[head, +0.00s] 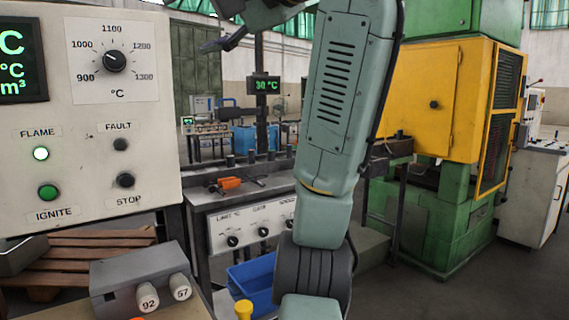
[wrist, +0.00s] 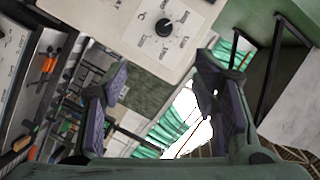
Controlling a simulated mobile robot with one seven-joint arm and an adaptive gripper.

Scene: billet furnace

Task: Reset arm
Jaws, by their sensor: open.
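My gripper (wrist: 162,84) is open and empty in the wrist view, its two dark purple-grey fingers set wide apart. Only background shows between them. In the head view my arm rises through the middle of the picture and bends left at the top. One dark finger of my gripper shows near the top edge there; the rest is cut off or hidden.
A control panel (head: 125,185) with a temperature dial (head: 115,61) and lit green lamps stands at left. Below it is a grey box (head: 115,275) with two numbered white cylinders. A workbench (head: 200,181), a blue bin (head: 255,278) and a yellow-green press (head: 425,100) stand beyond.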

